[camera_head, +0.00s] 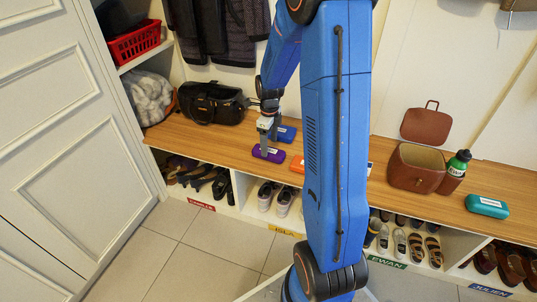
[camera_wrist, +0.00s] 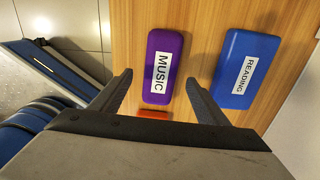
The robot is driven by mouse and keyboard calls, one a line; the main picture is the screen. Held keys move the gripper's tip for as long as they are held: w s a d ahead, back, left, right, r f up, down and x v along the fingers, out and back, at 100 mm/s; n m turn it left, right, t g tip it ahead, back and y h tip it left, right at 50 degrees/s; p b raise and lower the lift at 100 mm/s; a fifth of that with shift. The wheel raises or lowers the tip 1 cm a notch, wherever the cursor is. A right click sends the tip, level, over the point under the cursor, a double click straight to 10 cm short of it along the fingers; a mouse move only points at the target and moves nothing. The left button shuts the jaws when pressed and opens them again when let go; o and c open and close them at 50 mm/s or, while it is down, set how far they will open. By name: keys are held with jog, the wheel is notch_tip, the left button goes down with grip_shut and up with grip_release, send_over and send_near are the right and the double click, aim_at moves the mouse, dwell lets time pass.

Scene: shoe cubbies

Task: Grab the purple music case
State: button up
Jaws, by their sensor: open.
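The purple music case (camera_head: 268,154) lies on the wooden bench top (camera_head: 225,140) in the head view. In the wrist view the purple music case (camera_wrist: 163,62) has a white label reading MUSIC and lies between and ahead of my fingers. My gripper (camera_wrist: 160,85) is open, one finger to each side of the case, with nothing held. In the head view my gripper (camera_head: 268,140) is pointed down over the case. Whether the fingers touch the case cannot be told.
A blue reading case (camera_wrist: 246,68) lies to the right of the music case in the wrist view. An orange case (camera_head: 297,164) is partly hidden by my arm.

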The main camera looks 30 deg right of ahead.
aim_at(269, 150)
jog(key=shift+w+f, duration=0.15)
jog(key=shift+f, duration=2.15)
jog(key=shift+c, duration=0.6)
jog(key=c, duration=1.1)
